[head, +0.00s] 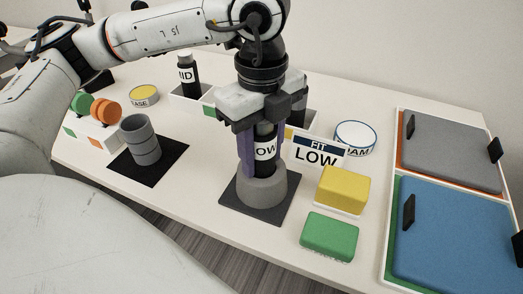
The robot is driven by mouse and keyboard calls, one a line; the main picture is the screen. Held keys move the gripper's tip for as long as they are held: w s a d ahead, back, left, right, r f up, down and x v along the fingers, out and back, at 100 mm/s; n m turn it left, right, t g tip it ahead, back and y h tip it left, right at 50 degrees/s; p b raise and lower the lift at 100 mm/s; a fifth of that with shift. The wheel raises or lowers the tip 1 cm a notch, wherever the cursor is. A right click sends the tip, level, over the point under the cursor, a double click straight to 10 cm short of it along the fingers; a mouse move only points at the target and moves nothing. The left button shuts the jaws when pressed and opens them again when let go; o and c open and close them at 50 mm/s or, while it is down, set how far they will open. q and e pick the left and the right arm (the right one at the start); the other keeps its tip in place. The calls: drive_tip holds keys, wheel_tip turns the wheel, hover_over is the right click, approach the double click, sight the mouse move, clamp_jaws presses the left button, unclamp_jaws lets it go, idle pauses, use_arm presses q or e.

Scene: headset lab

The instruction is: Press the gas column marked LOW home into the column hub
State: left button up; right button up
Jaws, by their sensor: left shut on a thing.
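The gas column marked LOW (265,149) is a black cylinder with a white label, partly hidden by my gripper. It stands upright with its lower end at the grey column hub (262,191), which sits on a dark square mat (228,193). How deep the column sits in the hub I cannot tell. My left gripper (262,160) is shut on the column from above, its purple fingers on both sides just over the hub. A sign (317,153) reading FIT LOW stands behind and to the right. My right gripper is not in view.
A yellow block (343,189) and a green block (329,236) lie right of the hub. Lidded trays, grey (450,150) and blue (455,235), fill the right. A grey cylinder (142,141) stands left.

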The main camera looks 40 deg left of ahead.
sight(265, 133)
use_arm(q)
drive_tip(key=o, duration=1.5)
drive_tip(key=shift+f, duration=0.1)
wheel_tip(265, 133, up, 10)
drive_tip(key=shift+r+p, duration=0.2)
drive_tip(key=shift+p, duration=0.5)
